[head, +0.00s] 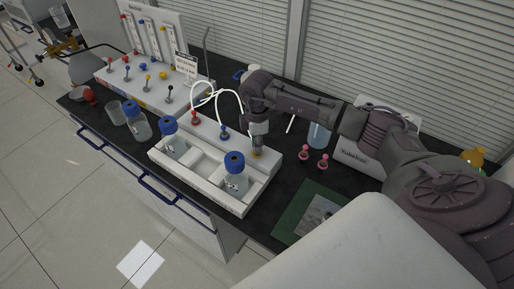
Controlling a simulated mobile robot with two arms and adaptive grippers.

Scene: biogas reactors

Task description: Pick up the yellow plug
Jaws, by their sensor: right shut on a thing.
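The yellow plug (257,154) shows as a small yellowish bit right under my right gripper (258,149), at the right end of the back ledge of the white tray (214,198). My right gripper points down and is shut on it. Most of the plug is hidden by the fingers, and I cannot tell whether it is clear of the ledge. My left gripper is not in view.
Bottles with blue caps (234,161) stand in and beside the tray. A red plug (195,118) and a blue plug (224,132) stand on the ledge with white tubes. Pink-topped items (304,154) and a green mat (306,213) lie to the right.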

